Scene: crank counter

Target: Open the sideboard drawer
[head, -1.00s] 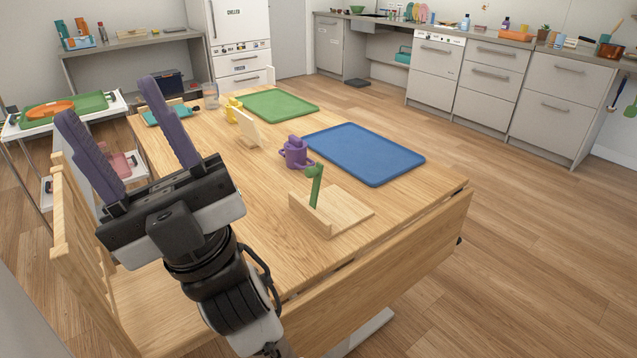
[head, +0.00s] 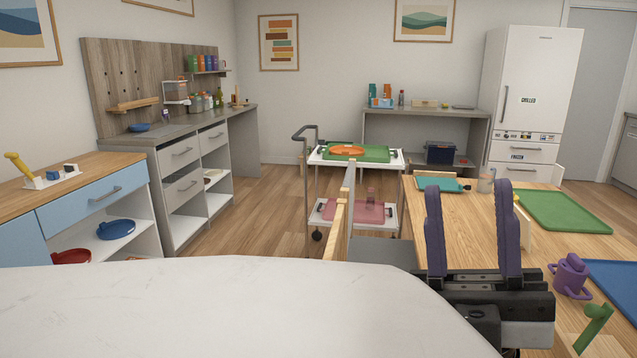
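The sideboard (head: 60,180) stands at the left edge, with a wooden top and light blue fronts. Below the drawer is an open shelf with a blue dish (head: 116,229) and a red dish (head: 71,257). My gripper (head: 471,198) is at the lower right, over the wooden table, far to the right of the sideboard. Its two purple fingers point up, wide apart, with nothing between them.
A pale surface (head: 220,310) fills the lower left foreground and hides the sideboard's base. A grey workbench (head: 172,160) with drawers stands beyond the sideboard. A trolley (head: 330,157) stands mid-room. The wooden table (head: 475,225) is at right. Wooden floor (head: 260,215) is clear between workbench and trolley.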

